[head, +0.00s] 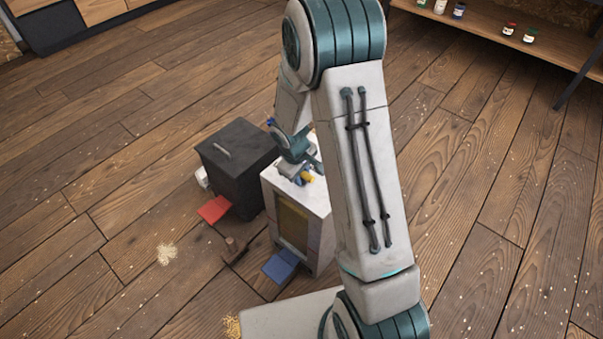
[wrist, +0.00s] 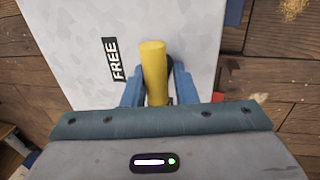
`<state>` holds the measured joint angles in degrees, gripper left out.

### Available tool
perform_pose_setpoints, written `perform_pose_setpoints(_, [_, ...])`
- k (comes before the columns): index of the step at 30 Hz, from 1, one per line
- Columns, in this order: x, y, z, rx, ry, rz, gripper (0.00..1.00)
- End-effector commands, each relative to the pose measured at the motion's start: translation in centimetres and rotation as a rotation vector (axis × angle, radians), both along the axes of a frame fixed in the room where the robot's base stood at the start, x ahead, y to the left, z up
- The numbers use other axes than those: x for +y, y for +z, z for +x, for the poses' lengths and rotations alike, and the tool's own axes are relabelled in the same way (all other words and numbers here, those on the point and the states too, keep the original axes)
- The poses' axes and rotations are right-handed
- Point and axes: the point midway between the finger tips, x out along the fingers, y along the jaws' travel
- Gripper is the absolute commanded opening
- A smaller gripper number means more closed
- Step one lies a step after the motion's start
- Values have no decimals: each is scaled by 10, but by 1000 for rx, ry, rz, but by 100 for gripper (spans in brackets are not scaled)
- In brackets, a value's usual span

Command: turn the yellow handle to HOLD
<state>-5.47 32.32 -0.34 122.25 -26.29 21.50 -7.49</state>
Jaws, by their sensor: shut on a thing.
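The yellow handle (wrist: 154,72) stands up between the two fingers of my gripper (wrist: 154,85) in the wrist view. The fingers are closed on it near its lower part. A black label reading FREE (wrist: 113,59) is on the pale panel (wrist: 185,22), just left of the handle. No HOLD label shows; part of the panel is covered by my gripper. In the head view the handle (head: 306,178) is a small yellow patch on top of the white cabinet (head: 322,205), with my gripper (head: 301,173) over it.
A dark box (head: 238,165) with a grey top handle stands left of the cabinet. A red flap (head: 214,209) and a blue flap (head: 280,267) stick out low in front. A hammer-like tool (head: 234,250) lies on the floor. Open wooden floor surrounds them. A shelf with jars is at upper right.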

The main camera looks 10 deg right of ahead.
Motion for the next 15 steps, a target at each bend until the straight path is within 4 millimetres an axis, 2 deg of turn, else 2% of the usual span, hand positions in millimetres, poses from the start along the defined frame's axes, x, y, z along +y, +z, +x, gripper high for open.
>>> perform_pose_setpoints(3, [0,0,0,0,3,0,3])
perform_pose_setpoints(4, [0,0,0,0,3,0,31])
perform_pose_setpoints(15, [0,5,0,-1,0,-1,33])
